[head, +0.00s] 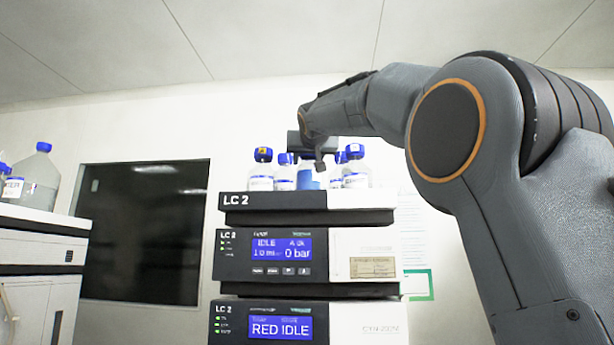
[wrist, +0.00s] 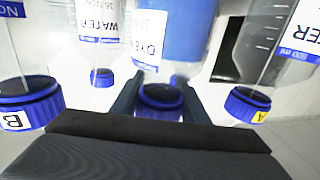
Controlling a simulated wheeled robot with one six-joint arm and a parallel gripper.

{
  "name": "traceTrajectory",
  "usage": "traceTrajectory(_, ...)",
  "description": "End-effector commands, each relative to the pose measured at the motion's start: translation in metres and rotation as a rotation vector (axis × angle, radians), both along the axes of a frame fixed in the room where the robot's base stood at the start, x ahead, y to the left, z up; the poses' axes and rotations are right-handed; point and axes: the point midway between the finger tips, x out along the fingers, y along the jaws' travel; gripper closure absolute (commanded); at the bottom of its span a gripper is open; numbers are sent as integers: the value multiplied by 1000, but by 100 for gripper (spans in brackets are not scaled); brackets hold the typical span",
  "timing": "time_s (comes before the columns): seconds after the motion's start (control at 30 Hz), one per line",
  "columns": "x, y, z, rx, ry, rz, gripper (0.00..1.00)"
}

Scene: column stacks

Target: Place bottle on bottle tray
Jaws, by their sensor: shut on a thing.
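My gripper (head: 312,163) is above the top of the LC 2 stack, among the bottles there. In the wrist view my gripper (wrist: 160,98) is shut around a blue-capped bottle, whose cap (wrist: 160,96) shows between the two fingers. A white label (wrist: 150,32) beginning "DYE" shows just beyond that cap. The bottle tray (head: 290,217) is the dark-fronted top level of the stack.
Blue-capped bottles stand close on both sides, at left (head: 261,172) and right (head: 355,170); they also show in the wrist view, left (wrist: 28,100) and right (wrist: 248,103). LC 2 modules with lit screens (head: 278,248) are below. Another bottle (head: 40,176) stands on the left bench.

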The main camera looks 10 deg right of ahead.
Motion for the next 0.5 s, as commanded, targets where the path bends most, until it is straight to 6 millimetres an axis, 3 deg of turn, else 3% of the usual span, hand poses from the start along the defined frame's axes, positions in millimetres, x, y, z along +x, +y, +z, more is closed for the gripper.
traceTrajectory(0.5,-1,0,-39,-1,-3,1,100)
